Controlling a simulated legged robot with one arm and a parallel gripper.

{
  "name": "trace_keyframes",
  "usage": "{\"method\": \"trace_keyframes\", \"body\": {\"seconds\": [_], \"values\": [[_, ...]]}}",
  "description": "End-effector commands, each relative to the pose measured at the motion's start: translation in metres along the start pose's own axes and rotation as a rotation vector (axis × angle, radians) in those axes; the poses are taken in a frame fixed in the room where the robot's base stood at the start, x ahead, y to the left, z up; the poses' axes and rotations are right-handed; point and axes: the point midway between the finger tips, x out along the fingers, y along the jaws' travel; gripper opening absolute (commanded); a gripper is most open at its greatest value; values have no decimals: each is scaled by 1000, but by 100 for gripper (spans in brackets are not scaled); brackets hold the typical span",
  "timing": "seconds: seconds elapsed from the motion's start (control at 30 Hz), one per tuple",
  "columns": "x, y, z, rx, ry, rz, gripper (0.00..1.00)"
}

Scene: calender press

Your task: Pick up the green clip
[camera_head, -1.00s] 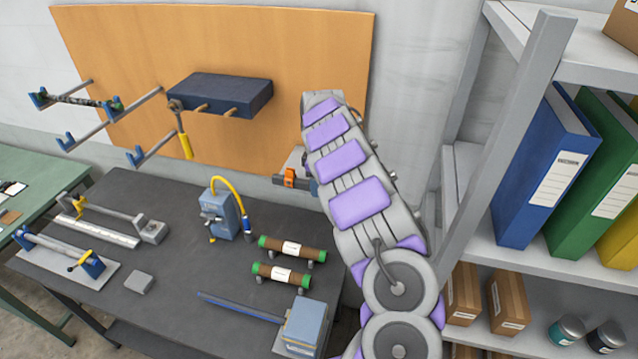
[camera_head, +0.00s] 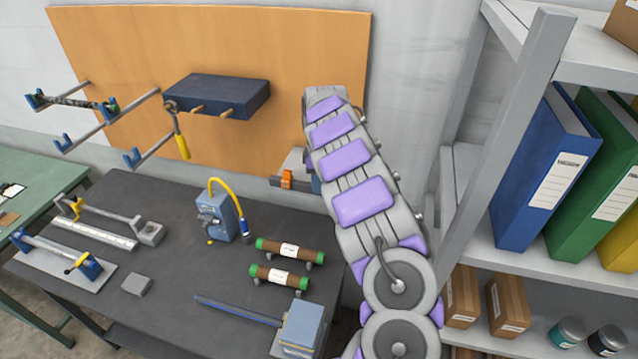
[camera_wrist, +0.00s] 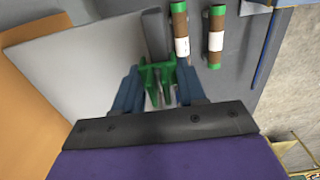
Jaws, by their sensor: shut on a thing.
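The green clip (camera_wrist: 158,78) shows in the wrist view between the two blue fingers of my gripper (camera_wrist: 157,70). My gripper is shut on it. The clip's prongs point toward the camera. In the head view my arm hides my gripper and the held clip.
Two brown rolls with green ends (camera_head: 290,250) lie on the dark table (camera_head: 170,280). A blue device with a yellow hose (camera_head: 218,215) stands left of them. A grey bar with an orange part (camera_head: 286,180) is left of my arm. Shelving with binders (camera_head: 548,170) stands right.

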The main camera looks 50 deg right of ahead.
Motion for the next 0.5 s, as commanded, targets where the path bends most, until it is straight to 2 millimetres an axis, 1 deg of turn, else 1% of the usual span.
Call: {"method": "trace_keyframes", "body": {"seconds": [0.2, 0.37, 0.5], "values": [[-25, -4, -5, -1, 2, 7, 6], [-28, -25, -29, -3, -2, 8, 6], [-29, -48, -55, -4, -1, 5, 6]]}}
